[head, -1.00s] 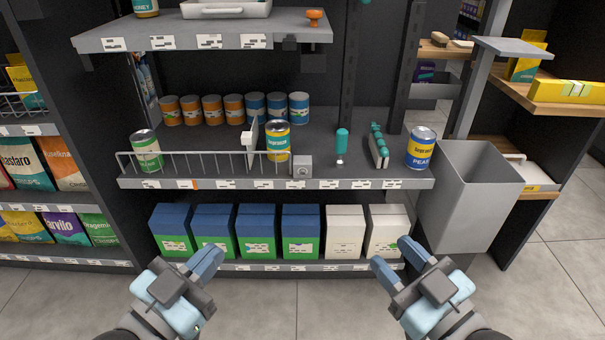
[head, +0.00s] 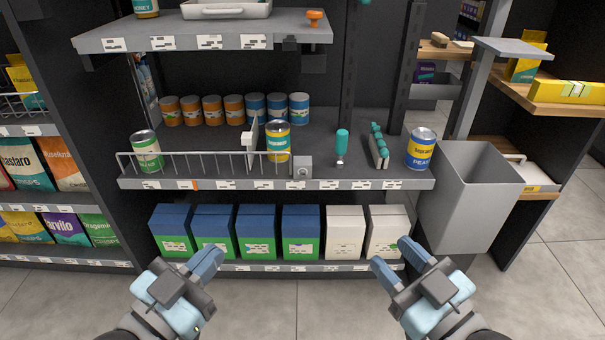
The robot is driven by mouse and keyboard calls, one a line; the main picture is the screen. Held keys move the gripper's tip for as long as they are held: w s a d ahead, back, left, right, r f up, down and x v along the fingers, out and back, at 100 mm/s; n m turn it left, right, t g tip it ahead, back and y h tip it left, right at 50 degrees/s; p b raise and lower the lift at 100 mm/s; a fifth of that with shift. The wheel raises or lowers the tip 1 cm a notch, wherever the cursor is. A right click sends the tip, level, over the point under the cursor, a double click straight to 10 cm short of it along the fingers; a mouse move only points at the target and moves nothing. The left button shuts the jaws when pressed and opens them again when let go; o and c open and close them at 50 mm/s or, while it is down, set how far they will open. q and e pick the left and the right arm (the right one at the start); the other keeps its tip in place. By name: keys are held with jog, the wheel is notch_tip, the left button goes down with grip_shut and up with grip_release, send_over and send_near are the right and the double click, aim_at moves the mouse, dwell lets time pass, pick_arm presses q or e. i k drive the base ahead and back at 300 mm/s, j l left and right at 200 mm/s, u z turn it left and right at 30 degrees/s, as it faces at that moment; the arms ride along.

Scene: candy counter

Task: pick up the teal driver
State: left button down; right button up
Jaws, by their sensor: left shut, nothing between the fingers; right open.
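The teal driver (head: 342,142) stands on the middle shelf, right of the centre, with its teal handle up and a pale tip at the bottom. My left gripper (head: 214,257) is shut and empty, low in front of the boxes on the bottom shelf. My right gripper (head: 385,259) is open and empty, low in front of the white boxes. Both grippers are well below the driver and nearer to me, touching nothing that I can see.
A rack with teal tops (head: 378,146) and a blue-yellow can (head: 421,148) stand right of the driver. A small grey box (head: 302,167) and a wire fence (head: 205,162) are to its left. The upper shelf (head: 270,34) overhangs at left. A grey bin (head: 470,200) stands at right.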

aim_at(342, 135)
jog(key=i+l+u, duration=0.2)
jog(key=u, duration=0.15)
jog(key=i+l+u, duration=0.7)
jog(key=k, duration=0.1)
